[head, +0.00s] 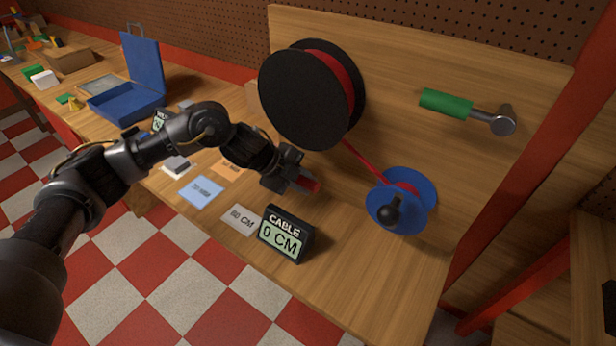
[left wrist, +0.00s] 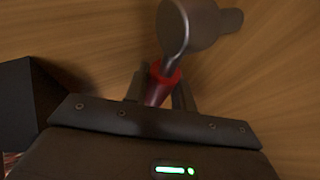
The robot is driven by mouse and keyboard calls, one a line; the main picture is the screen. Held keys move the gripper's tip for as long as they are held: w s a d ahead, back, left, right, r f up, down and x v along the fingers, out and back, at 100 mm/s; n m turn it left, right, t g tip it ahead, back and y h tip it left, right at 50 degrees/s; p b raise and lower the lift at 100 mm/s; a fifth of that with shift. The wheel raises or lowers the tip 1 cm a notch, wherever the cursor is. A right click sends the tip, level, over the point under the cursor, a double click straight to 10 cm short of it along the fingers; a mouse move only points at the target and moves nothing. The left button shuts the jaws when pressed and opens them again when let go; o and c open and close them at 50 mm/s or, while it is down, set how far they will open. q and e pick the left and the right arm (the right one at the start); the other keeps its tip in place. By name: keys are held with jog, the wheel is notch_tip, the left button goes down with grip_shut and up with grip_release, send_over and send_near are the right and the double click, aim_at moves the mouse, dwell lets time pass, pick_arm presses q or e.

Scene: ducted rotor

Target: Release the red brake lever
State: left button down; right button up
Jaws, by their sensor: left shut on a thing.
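The red brake lever (head: 308,184) shows at my left gripper in the head view, below the big black reel. In the left wrist view the lever's red grip (left wrist: 158,84) sits between my fingers, with a grey metal rod running up to a round grey pivot (left wrist: 190,28). My left gripper (head: 290,181) is shut on the red grip; it also shows in the left wrist view (left wrist: 160,98). Much of the lever is hidden behind the gripper in the head view. My right gripper is not in view.
The black reel (head: 305,97) with red cable stands above the lever. The cable runs to a blue spool (head: 421,188) with a black knob. A display (head: 286,235) reads "CABLE 0 CM". A green-handled lever (head: 446,103) is on the board. A blue case (head: 126,103) stands open at left.

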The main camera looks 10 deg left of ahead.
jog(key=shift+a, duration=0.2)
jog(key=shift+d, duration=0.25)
pick_arm(q)
jog(key=c, duration=1.6)
grip_release()
jog(key=shift+f, duration=0.1)
jog(key=shift+o, duration=0.7)
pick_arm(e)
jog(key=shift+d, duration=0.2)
